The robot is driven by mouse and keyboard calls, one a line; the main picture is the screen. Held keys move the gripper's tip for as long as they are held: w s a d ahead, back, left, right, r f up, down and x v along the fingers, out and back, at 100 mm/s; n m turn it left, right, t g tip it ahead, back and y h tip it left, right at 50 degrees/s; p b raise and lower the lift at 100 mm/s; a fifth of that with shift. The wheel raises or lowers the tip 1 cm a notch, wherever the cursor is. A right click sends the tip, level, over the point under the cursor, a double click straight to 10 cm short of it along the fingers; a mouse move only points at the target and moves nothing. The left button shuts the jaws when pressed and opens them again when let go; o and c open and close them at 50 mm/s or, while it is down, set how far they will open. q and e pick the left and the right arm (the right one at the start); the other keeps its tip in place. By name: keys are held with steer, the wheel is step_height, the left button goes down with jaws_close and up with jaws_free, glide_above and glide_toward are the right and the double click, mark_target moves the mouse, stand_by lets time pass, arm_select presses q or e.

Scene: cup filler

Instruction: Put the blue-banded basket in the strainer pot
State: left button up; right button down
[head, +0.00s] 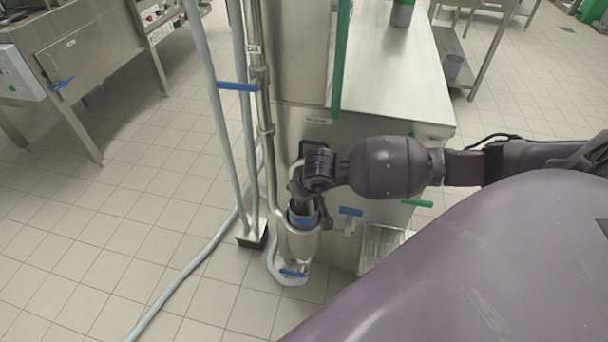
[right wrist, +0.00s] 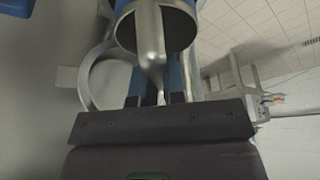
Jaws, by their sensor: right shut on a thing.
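The blue-banded basket (head: 302,220) is a metal cylinder with a blue band. In the head view it shows under my right gripper (head: 312,205), at the mouth of the steel strainer pot (head: 303,243). In the right wrist view the basket (right wrist: 155,28) is a round metal cylinder with a shaft running down between the fingers. My right gripper (right wrist: 158,92) is shut on the basket there. The gripper and wrist hide part of the basket in the head view. How deep it sits in the pot, I cannot tell. My left gripper is out of view.
Steel pipes with a blue valve handle (head: 237,87) stand just left of the pot. A steel counter (head: 385,70) is behind. A blue handle (head: 351,211) and a wire tray (head: 380,243) are to the right. The tiled floor at left is mostly clear, with a hose across it.

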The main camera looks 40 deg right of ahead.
steer(key=shift+f, duration=0.4)
steer(key=c, duration=1.3)
jaws_free()
steer(key=shift+o, duration=0.5)
steer(key=shift+r, duration=0.15)
